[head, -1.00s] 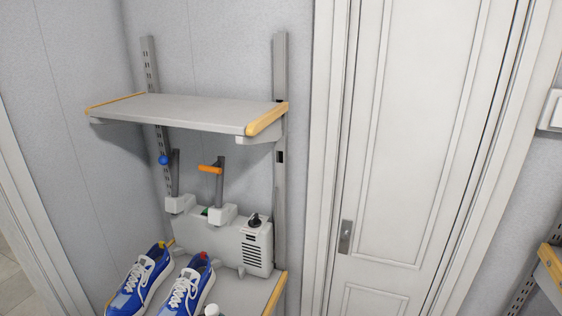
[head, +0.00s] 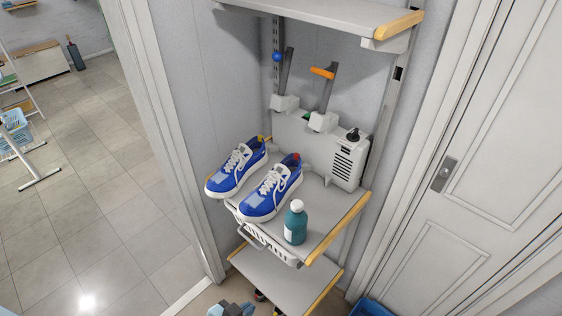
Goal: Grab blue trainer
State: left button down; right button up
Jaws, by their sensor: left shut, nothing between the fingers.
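Two blue trainers with white laces and soles sit side by side on the middle shelf (head: 326,229). The left blue trainer (head: 237,168) has a yellow heel tab. The right blue trainer (head: 271,190) has a red heel tab. Their toes point to the lower left, over the shelf's front edge. My left gripper (head: 232,309) shows only in part at the bottom edge, below and in front of the shelf. It is shut and empty, apart from both trainers. My right gripper is not in view.
A teal bottle (head: 295,226) with a white cap stands right of the trainers. A grey device (head: 348,160) stands behind them. An upper shelf (head: 330,14) overhangs the back. A white basket (head: 268,243) hangs below, above a lower shelf (head: 285,280). Open tiled floor lies left.

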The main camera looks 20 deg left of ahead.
aim_at(262, 205)
jog(key=i+j+z, duration=0.25)
jog(key=j, duration=0.85)
jog(key=j+z, duration=0.2)
jog(key=j, duration=0.85)
